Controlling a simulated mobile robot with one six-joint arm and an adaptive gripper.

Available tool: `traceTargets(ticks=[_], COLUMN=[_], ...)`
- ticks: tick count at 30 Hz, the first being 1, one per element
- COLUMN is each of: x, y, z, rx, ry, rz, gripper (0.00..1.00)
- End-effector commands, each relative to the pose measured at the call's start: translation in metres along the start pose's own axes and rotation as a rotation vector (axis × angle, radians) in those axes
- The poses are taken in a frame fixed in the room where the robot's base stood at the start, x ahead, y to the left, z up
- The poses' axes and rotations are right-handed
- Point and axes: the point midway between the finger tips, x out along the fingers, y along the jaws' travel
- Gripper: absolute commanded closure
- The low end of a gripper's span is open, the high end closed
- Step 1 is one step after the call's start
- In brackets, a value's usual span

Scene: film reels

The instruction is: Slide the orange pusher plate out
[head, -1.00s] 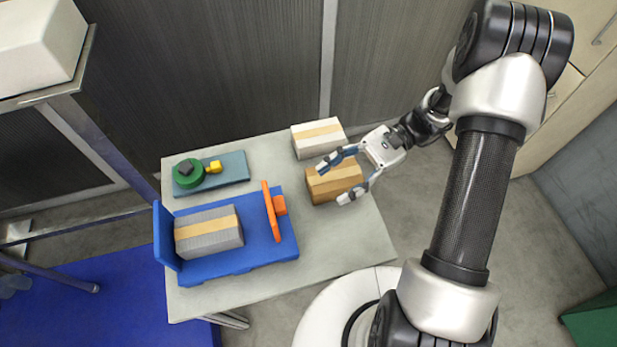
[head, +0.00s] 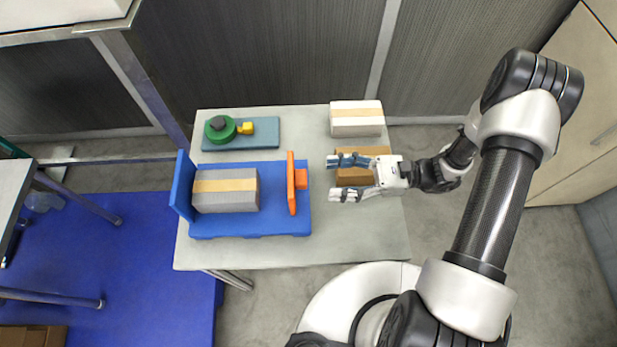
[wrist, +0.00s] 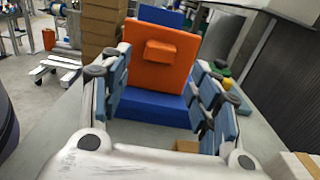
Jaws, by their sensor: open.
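The orange pusher plate (head: 292,184) stands upright across the blue tray (head: 240,226), near its right end. A small orange block (head: 301,179) juts from the plate's right face. A grey box with a tan band (head: 226,196) lies on the tray between the plate and the tray's upright blue left wall (head: 183,186). My gripper (head: 338,177) is open and empty to the right of the plate, pointing left at it, with a gap between. In the wrist view, the orange plate (wrist: 160,72) and its block (wrist: 161,52) show ahead between the open fingers.
A brown box (head: 361,154) is partly hidden by my gripper. A white box (head: 357,118) stands at the back right of the grey table (head: 330,245). A blue-grey board (head: 262,138) holds a green round part (head: 220,130) and a yellow piece (head: 244,128). The table's front right is clear.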

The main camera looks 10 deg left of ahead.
Motion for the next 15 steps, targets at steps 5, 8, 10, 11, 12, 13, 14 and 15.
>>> traceTargets(ticks=[5,8,10,11,12,13,14,15], x=[0.038,0.053,0.061,0.064,0.067,0.069,0.07,0.071], y=[0.001,0.001,0.001,0.001,0.001,0.001,0.0,0.0], z=[-0.001,-0.001,-0.001,-0.001,-0.001,-0.001,-0.001,0.0], rx=[0.001,-0.001,0.0,0.0,0.0,0.0,0.0,-0.001], ry=[0.0,0.001,0.0,0.0,0.0,0.0,0.001,0.001], rz=[0.005,0.004,0.003,0.003,0.003,0.002,0.001,0.0], gripper=[0.43,0.43,0.43,0.43,0.43,0.43,0.43,0.43])
